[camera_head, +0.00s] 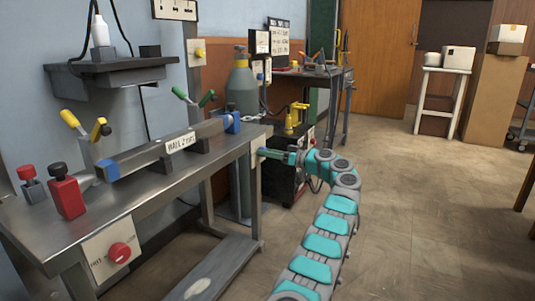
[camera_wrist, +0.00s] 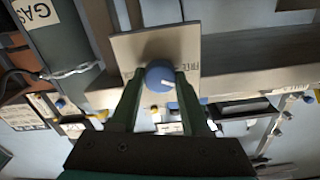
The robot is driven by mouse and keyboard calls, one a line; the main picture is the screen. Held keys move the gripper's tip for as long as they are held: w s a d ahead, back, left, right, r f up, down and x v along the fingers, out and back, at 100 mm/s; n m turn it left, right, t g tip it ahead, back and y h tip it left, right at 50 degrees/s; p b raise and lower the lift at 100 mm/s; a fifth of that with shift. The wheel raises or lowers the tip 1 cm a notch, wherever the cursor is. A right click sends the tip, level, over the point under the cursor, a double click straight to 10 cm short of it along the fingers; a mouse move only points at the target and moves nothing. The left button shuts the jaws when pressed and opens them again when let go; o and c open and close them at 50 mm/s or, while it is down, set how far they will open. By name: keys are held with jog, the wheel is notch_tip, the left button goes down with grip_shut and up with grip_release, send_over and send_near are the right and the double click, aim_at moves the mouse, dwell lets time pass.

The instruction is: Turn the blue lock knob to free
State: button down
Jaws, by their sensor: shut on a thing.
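The blue lock knob (camera_wrist: 160,74) is in the middle of the wrist view, on a pale plate (camera_wrist: 125,50). A white pointer mark on its face points right and slightly down in that view. The word FREE is printed on the plate just right of the knob. My gripper (camera_wrist: 158,82) has its two dark green fingers on either side of the knob, shut on it.
A red knob (camera_head: 119,252) sits on a plate on the bench's front. Red clamps and a long bar stand on the bench top. A grey-green gas cylinder (camera_head: 242,85) and a dark red-and-black machine (camera_head: 285,170) stand behind my gripper. The floor to the right is clear.

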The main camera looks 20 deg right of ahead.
jog(key=n, duration=0.5)
jog(key=shift+f, duration=0.15)
jog(key=shift+a, duration=0.1)
dwell(0.3)
jog(key=shift+c, duration=1.9)
grip_release()
jog(key=v, duration=0.7)
jog(key=shift+s+d, duration=0.3)
